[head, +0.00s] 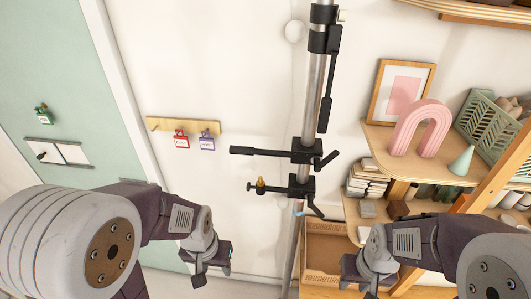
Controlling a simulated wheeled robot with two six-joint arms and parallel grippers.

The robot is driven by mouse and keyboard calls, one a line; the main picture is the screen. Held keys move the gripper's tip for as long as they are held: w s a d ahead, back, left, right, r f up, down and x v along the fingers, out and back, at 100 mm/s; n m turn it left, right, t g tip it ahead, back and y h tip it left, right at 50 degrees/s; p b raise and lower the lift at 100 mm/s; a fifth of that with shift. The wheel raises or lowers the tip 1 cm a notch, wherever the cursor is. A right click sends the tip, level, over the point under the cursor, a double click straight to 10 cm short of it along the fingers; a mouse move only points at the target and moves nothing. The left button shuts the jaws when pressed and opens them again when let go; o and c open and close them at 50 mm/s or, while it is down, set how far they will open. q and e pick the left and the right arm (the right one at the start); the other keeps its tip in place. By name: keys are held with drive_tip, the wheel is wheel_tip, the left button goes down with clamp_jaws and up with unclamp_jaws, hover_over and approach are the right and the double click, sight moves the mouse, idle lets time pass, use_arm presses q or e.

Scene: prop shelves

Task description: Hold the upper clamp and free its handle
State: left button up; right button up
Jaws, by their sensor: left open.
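A silver vertical pole (313,95) stands in the middle of the head view with black clamps on it. The topmost black fitting (324,40) has a long handle (326,101) hanging down along the pole. Below it, a black clamp (304,152) has a bar to the left and a short lever at its right. A lower clamp (300,188) has a thin rod with a brass piece at its left and a lever at lower right. My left gripper (210,266) is open, below and left of the clamps. My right gripper (360,277) is below and right; its jaws are unclear. Neither touches the pole.
Wooden shelves at the right hold a pink arch (419,128), a picture frame (400,92), a green cone (462,160) and a green basket (489,125). A wooden key rack (183,125) with tags hangs on the wall at left. The wall between rack and pole is clear.

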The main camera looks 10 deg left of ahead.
use_arm(q)
drive_tip(key=w+r+m+t, duration=0.4)
drive_tip(key=w+m+t, duration=0.3)
drive_tip(key=w, duration=0.5)
drive_tip(key=m+t+h+b, duration=0.5)
drive_tip(key=m+t+b, duration=0.3)
drive_tip(key=m+b, duration=0.65)
approach(266, 154)
drive_tip(key=s, duration=0.1)
drive_tip(key=b, duration=0.2)
drive_tip(key=f+t+b, duration=0.1)
drive_tip(key=shift+s+a+b, duration=0.2)
drive_tip(key=shift+s+b, duration=0.15)
drive_tip(key=p+x, duration=0.1)
drive_tip(key=x, duration=0.6)
drive_tip(key=shift+w+d+p, duration=0.15)
drive_tip(key=shift+w+p, duration=0.1)
drive_tip(key=shift+p, duration=0.05)
drive_tip(key=shift+b+x, duration=0.3)
drive_tip(key=shift+x, duration=2.6)
